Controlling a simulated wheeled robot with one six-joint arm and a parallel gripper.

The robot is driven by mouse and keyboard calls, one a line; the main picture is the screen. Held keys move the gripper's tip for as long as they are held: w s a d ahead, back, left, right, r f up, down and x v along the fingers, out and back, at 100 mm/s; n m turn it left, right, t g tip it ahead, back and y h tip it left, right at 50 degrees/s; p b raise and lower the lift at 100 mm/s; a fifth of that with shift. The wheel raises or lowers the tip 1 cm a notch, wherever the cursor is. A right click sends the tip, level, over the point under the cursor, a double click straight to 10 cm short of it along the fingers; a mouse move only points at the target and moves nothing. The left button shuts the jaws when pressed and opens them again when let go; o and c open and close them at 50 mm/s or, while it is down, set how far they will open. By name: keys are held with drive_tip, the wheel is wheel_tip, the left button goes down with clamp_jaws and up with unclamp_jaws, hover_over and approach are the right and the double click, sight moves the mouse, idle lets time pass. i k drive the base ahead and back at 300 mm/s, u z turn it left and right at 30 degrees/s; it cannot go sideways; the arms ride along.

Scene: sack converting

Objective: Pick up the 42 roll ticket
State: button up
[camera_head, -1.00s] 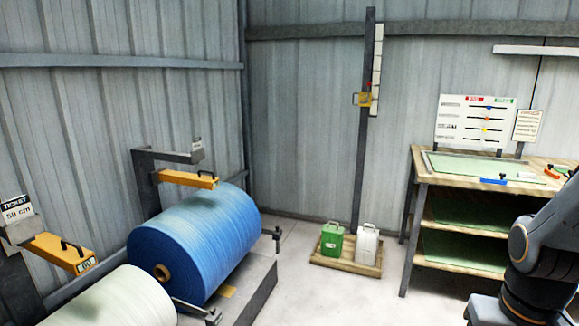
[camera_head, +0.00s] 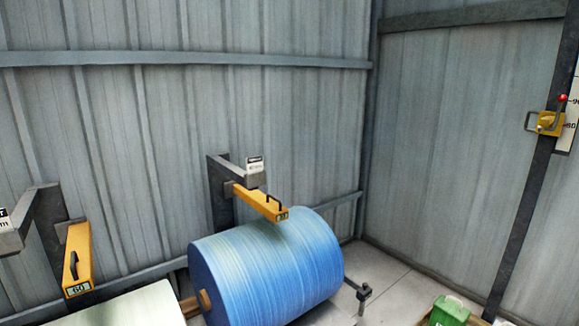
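A small white ticket (camera_head: 255,164) stands on the grey bracket above the blue roll; its print is too small to read. Another white ticket (camera_head: 4,220) is cut off at the left edge. No ticket reads clearly as 42. The yellow arm (camera_head: 262,202) over the blue roll (camera_head: 266,268) has a small end label that I cannot read surely. The left yellow arm (camera_head: 77,260) is labelled 60. My gripper is not in view.
A pale roll (camera_head: 120,308) lies at the lower left. A dark post with a yellow slider (camera_head: 550,123) and a scale stands at the right. A green can (camera_head: 449,312) is on the floor at lower right. Floor (camera_head: 400,275) behind the blue roll is clear.

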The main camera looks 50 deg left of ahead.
sight(255, 164)
drive_tip(key=u, duration=0.4)
drive_tip(key=i, duration=1.05)
drive_tip(key=u, duration=1.65)
drive_tip(key=i, duration=0.8)
drive_tip(key=u, duration=0.8)
